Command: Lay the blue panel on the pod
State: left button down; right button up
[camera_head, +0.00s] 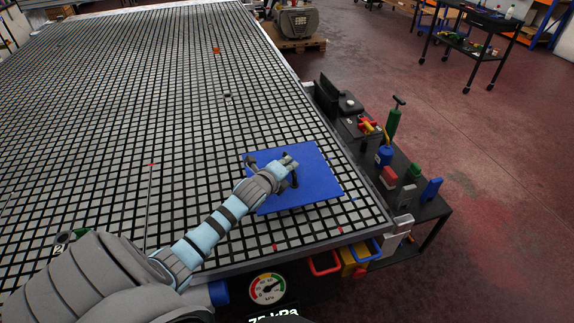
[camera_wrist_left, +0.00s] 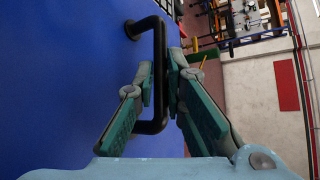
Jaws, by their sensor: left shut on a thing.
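The blue panel (camera_head: 318,183) is a flat square plate over the near right corner of the grid table (camera_head: 110,110). In the left wrist view the panel (camera_wrist_left: 65,80) fills the left side and carries a black bar handle (camera_wrist_left: 152,127). My left gripper (camera_head: 287,167) is above the panel. In the wrist view its fingers (camera_wrist_left: 162,75) are shut around the handle. I cannot tell whether the panel touches the table. A small grey piece (camera_head: 227,95) stands farther back on the grid; I cannot tell if it is the pod. Anything under the panel is hidden.
A dark side cart (camera_head: 425,208) with bottles and small boxes stands beside the table's right edge. A pressure gauge (camera_head: 267,288) is on the table's front. Small red marks lie on the grid. The grid behind the panel is largely clear.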

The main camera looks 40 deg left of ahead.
pick_arm(q)
jog(key=shift+f+b, duration=0.55)
jog(key=shift+f, duration=0.1)
dwell(0.3)
jog(key=c, duration=1.6)
grip_release()
jog(key=shift+o, duration=0.2)
jog(key=shift+s, duration=0.1)
jog(key=v, duration=1.2)
